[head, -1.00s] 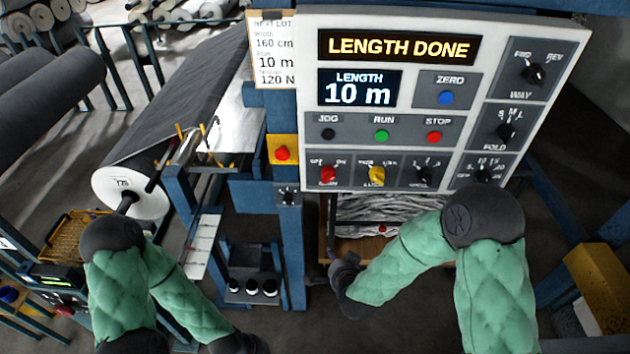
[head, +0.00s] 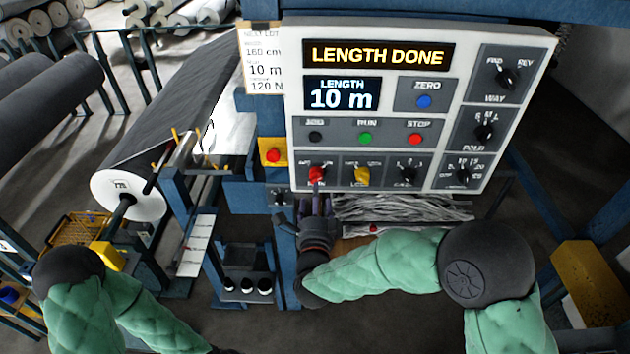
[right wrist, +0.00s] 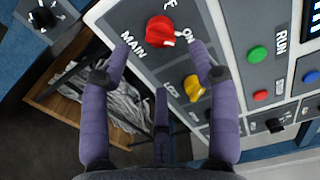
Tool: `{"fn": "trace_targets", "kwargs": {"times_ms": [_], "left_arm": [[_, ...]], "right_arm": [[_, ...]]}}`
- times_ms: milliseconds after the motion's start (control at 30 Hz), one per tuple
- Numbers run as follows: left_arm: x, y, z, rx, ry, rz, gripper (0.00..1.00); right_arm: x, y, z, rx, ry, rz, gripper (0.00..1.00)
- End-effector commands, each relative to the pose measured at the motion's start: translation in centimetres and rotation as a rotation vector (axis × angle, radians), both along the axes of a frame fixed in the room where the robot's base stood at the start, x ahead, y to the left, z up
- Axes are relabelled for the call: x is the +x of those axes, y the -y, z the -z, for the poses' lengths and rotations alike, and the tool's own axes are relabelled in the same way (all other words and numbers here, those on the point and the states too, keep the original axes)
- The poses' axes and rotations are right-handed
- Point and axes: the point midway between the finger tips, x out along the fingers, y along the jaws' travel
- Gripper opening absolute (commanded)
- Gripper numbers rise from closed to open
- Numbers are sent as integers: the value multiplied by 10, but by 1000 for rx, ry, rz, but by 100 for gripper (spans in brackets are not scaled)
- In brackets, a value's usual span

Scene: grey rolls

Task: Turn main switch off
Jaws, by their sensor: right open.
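The main switch is a red rotary knob (head: 317,174) at the lower left of the control panel (head: 430,35). In the right wrist view the red knob (right wrist: 160,30) sits above the word MAIN, and its pointer faces the ON mark. My right gripper (head: 316,208) is just below the knob in the head view. In the right wrist view its purple fingers (right wrist: 160,45) are open, one on each side of the knob's near edge, with nothing between them touched that I can make out. My left arm is at the lower left, and its gripper is out of view.
A yellow knob (head: 362,176) sits right of the red one, close to a finger in the wrist view. A yellow box with a red button (head: 272,155) and a small black rotary switch (head: 279,196) are left of the panel. The display reads LENGTH DONE.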

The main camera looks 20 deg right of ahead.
Motion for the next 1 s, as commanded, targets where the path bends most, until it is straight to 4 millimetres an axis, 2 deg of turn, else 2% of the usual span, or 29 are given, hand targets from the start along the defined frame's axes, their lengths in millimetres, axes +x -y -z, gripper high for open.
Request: {"fn": "trace_targets", "kwargs": {"times_ms": [200, 400, 600, 833, 867, 1000], "left_arm": [[0, 0, 1, 0, 0, 0, 0], [0, 0, 1, 0, 0, 0, 0], [0, 0, 1, 0, 0, 0, 0], [0, 0, 1, 0, 0, 0, 0], [0, 0, 1, 0, 0, 0, 0], [0, 0, 1, 0, 0, 0, 0]], "right_arm": [[39, 12, 1, -1, -1, 2, 61], [62, 18, 0, -1, 0, 1, 61], [71, 21, 0, -1, -1, -1, 61], [72, 21, 0, -1, -1, -1, 61], [72, 21, 0, -1, -1, -1, 58], [72, 21, 0, -1, -1, -1, 19]]}}
